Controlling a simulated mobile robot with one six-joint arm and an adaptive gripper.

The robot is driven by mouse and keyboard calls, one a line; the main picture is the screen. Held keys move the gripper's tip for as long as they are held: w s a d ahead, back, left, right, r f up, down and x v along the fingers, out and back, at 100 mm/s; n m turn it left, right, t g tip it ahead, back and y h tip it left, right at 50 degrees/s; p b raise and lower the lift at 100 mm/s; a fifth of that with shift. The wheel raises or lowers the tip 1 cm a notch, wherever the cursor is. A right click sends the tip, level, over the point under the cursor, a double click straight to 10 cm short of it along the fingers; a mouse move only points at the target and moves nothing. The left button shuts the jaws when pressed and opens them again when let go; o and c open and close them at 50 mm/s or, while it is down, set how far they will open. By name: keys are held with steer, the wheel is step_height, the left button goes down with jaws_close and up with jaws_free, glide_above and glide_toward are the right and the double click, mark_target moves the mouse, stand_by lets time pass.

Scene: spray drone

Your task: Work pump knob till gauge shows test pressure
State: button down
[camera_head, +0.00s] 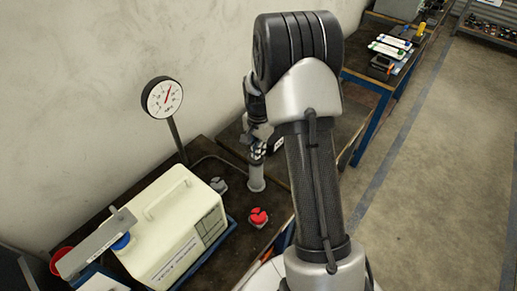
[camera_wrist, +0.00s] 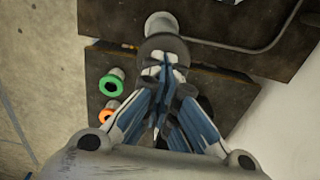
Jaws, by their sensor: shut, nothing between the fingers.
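The pump (camera_head: 256,178) is a grey upright cylinder on the dark bench. In the wrist view its pale body (camera_wrist: 162,22) shows at the top, with a dark round knob (camera_wrist: 166,43) in front of it. My gripper (camera_head: 259,153) is directly over the pump in the head view, and its fingers (camera_wrist: 163,68) are shut and empty at the knob. I cannot tell whether they touch it. The round white gauge (camera_head: 162,97) stands on a post behind the bench. Its red needle points up and slightly right; the numbers are too small to read.
A cream jerrycan (camera_head: 172,225) stands in a blue tray at the left. A red valve knob (camera_head: 258,217) and a grey one (camera_head: 218,185) are on the bench near the pump. Green (camera_wrist: 111,85) and orange (camera_wrist: 109,113) ringed fittings show in the wrist view.

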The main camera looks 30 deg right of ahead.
step_height(320, 180, up, 14)
steer(key=p, duration=0.4)
steer(key=shift+p, duration=0.4)
stand_by(1.0)
